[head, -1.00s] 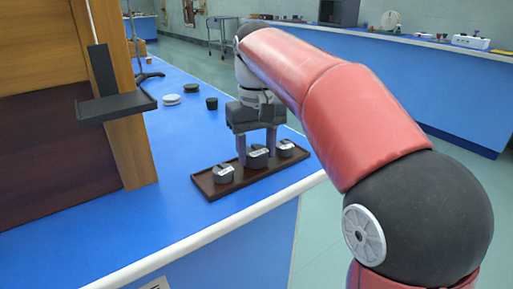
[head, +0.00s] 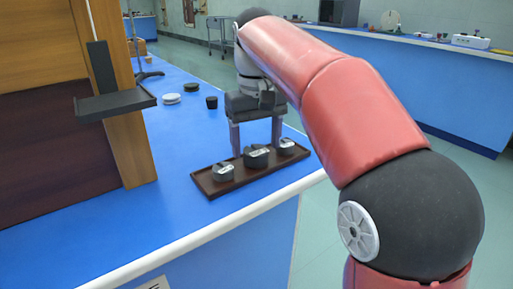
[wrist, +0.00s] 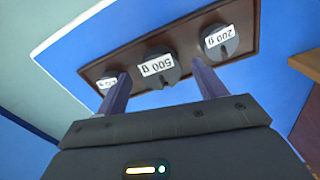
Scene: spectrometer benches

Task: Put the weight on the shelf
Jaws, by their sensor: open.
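Three dark weights with white labels stand in a row on a brown tray (head: 205,186). The 500 g weight (head: 257,160) is in the middle, and the 200 g weight (head: 223,173) is at the left in the head view. The third weight (head: 287,147) is at the right; its label is partly hidden by a finger in the wrist view. My gripper (head: 256,148) is open and empty, pointing down just above and behind the middle weight. In the wrist view the fingers (wrist: 160,72) stand apart on either side of the 500 g weight (wrist: 158,68). A small black shelf (head: 115,104) is fixed to a wooden post.
The blue bench (head: 180,140) is clear between the tray and the wooden post (head: 130,150). A white disc (head: 172,99), a dark disc and a small black cup (head: 212,103) stand further back. The bench's white front edge runs close by the tray.

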